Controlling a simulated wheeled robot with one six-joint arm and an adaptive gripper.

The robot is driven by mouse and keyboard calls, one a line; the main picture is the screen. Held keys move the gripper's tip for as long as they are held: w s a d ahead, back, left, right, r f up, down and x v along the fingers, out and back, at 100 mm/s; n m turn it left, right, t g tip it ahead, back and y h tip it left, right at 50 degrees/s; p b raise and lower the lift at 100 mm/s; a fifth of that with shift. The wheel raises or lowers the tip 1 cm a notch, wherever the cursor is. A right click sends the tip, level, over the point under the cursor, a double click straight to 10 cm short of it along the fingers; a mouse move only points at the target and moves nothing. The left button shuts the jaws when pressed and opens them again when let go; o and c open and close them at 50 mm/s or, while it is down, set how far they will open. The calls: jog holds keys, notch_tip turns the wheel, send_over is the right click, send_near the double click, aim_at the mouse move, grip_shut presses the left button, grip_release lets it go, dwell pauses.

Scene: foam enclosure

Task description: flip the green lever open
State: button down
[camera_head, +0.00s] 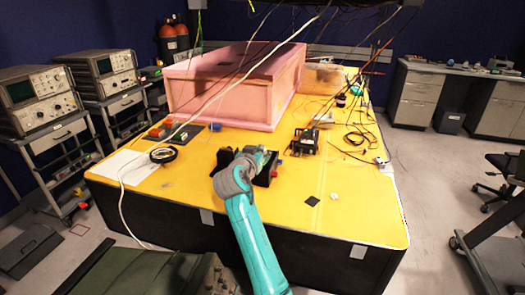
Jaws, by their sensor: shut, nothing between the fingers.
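My teal and grey arm reaches over the yellow table top (330,200) from the front. My gripper (264,157) is small in the picture, at the arm's far end, and looks shut and empty. It is over or beside a small dark box (264,179) that has a blue part (279,163) at its right. I cannot make out the green lever for sure; the wrist covers part of the box, and the teal of my arm blends with anything green there. Whether the gripper touches the box cannot be told.
A pink foam enclosure (225,100) stands behind. A black device (305,141) with cables is to the right. A black cable coil (163,154) and a dark plate (185,133) with small parts lie left. The front right of the table is mostly clear.

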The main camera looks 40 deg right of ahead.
jog(key=shift+s+a+r, duration=0.25)
jog(key=shift+s+a, duration=0.1)
jog(key=shift+a, duration=0.1)
jog(key=shift+s+a+r, duration=0.25)
jog(key=shift+s+a, duration=0.05)
jog(key=shift+a, duration=0.15)
